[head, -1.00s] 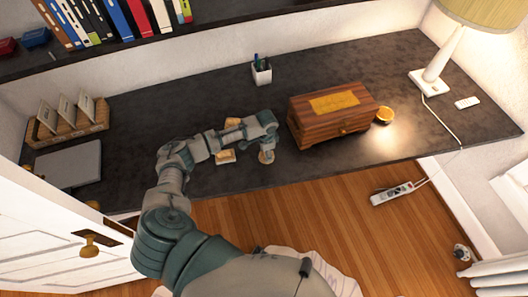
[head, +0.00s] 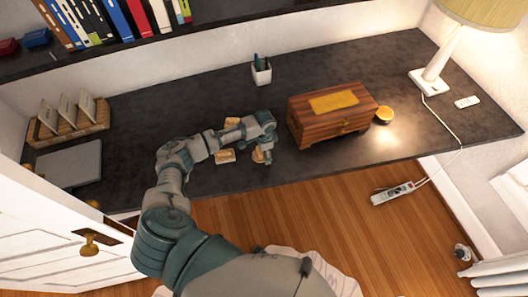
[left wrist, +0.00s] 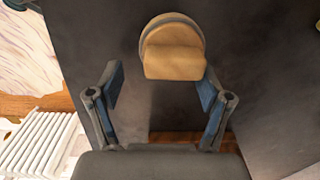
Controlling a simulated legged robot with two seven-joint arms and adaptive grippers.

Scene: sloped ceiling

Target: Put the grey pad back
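A flat grey slab (head: 70,164), which looks like the grey pad, lies at the left end of the dark desk. My left gripper (head: 263,152) is well to its right, low over the front of the desk. In the left wrist view, its two fingers (left wrist: 160,88) are spread apart with nothing between them. A tan, rounded block with a darker band (left wrist: 173,50) is just beyond the fingertips; I cannot tell whether it touches the desk. My right gripper is not in view.
Small tan blocks (head: 225,156) lie beside my left forearm. A wooden chest (head: 310,121) stands right of the gripper, with a round yellow-topped tin (head: 384,115) beside it. A wooden card rack (head: 85,128) is behind the slab. A white door (head: 50,235) is at front left.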

